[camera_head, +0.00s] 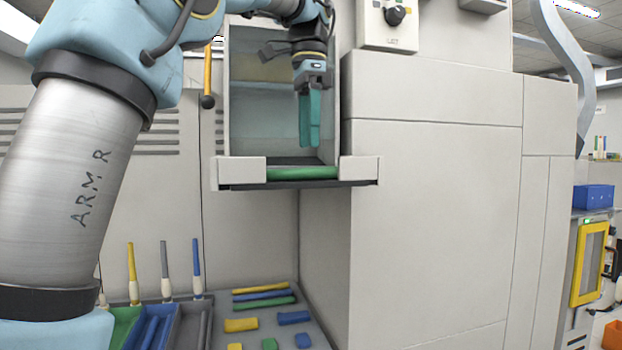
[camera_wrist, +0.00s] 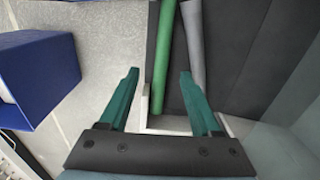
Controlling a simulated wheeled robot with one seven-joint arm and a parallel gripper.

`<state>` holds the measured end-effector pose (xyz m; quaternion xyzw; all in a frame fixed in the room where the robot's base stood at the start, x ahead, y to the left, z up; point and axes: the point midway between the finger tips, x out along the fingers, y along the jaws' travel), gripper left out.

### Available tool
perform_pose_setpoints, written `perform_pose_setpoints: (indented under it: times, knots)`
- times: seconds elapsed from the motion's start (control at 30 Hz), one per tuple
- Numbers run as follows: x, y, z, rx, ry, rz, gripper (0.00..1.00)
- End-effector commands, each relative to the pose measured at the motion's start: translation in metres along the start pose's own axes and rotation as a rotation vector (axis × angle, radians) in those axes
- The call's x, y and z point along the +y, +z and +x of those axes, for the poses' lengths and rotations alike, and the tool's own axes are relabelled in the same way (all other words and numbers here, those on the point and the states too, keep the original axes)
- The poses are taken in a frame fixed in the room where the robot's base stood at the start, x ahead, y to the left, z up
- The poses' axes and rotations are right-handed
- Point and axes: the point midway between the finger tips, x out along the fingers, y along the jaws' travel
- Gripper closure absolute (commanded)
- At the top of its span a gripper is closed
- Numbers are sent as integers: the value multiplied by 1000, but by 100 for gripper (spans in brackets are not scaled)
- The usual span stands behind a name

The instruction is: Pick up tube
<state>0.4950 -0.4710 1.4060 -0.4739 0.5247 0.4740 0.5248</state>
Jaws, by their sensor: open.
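A green tube (camera_head: 302,173) lies across the front of an open bay in the machine. In the wrist view, a green tube (camera_wrist: 163,50) lies lengthwise beside a grey tube (camera_wrist: 193,45) on a dark surface. My gripper (camera_head: 309,146) hangs in the bay opening, fingers down, above the green tube in the head view. Its two teal fingers also show in the wrist view (camera_wrist: 159,75). They are apart with nothing held, and the green tube's near end shows between and beyond the tips.
The bay's side walls (camera_head: 232,95) stand close to my gripper. Below is a tray (camera_head: 312,315) with yellow, blue and green tubes and short pieces. Coloured bins (camera_head: 195,325) with upright rods stand left of it. A blue bin (camera_wrist: 40,70) is left in the wrist view.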

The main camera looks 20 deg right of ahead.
Motion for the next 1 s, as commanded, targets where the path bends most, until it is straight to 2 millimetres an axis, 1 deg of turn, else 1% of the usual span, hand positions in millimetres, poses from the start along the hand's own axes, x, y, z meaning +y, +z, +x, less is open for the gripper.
perform_pose_setpoints:
  times: [0.17,0.23,0.4,0.5,0.6,0.8,0.83,0.87,1.0]
  knots:
    - [0,0,10,0,0,0,35]
    - [-1,-1,17,-1,2,0,35]
    - [-3,-3,41,-2,2,0,35]
    - [-3,-3,53,-1,1,0,35]
    - [-3,-3,58,0,0,0,35]
    - [-3,-3,59,0,0,0,35]
    - [-3,-3,59,0,0,0,36]
    - [-3,-3,59,0,0,0,40]
    - [-3,-3,59,0,0,0,55]
